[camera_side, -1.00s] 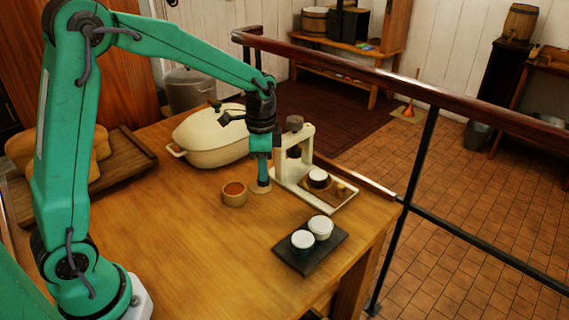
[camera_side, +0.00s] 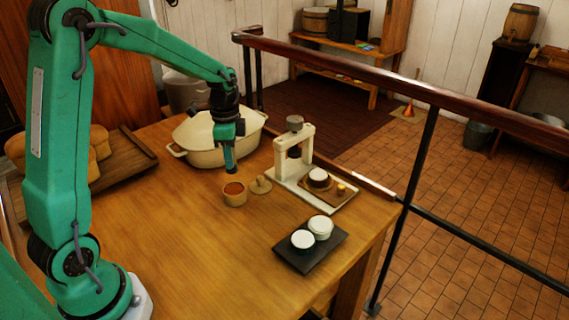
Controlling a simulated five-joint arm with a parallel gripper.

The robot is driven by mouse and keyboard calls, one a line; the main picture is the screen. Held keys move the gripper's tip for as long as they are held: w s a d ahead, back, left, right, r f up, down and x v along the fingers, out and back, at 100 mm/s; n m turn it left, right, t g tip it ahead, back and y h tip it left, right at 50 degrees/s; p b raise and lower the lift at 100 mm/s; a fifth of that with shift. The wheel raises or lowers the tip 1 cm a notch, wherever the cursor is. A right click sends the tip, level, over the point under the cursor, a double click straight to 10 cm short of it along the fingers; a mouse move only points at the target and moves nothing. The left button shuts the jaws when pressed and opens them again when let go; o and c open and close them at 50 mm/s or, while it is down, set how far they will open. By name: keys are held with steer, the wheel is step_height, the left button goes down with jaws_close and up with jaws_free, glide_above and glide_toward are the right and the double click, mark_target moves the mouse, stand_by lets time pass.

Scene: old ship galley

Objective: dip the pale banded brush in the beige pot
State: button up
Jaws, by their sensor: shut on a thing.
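The beige pot (camera_side: 235,197) is a small round cup with orange-brown contents, standing near the middle of the table. My gripper (camera_side: 229,156) is just above it, pointing down, and is shut on the pale banded brush. The jaws hide most of the brush, so its bands cannot be made out; a short dark end (camera_side: 230,168) shows below them, above the pot's rim and apart from it. A small wooden stand (camera_side: 261,184) with a raised middle is to the right of the pot, with nothing standing in it.
A cream lidded casserole (camera_side: 200,157) stands behind my gripper. A white press (camera_side: 306,145) stands at the right, with a tray under it. A dark tray (camera_side: 300,264) holds two white-topped jars in front. Bread sits on a board at left. The front-left table is clear.

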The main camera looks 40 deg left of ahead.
mark_target(232, 171)
steer(key=shift+f, duration=2.75)
steer(key=shift+f, duration=0.65)
stand_by(0.8)
steer(key=shift+r, duration=3.6)
steer(key=shift+d+r+n, duration=0.35)
steer(key=shift+d+n, duration=0.15)
steer(key=shift+d, duration=0.15)
steer(key=d+r+n, duration=0.5)
steer(key=d+n, duration=0.2)
steer(key=d, duration=0.2)
steer(key=shift+s+r+n, duration=0.25)
steer(key=shift+r+n, duration=0.1)
steer(key=shift+n, duration=0.05)
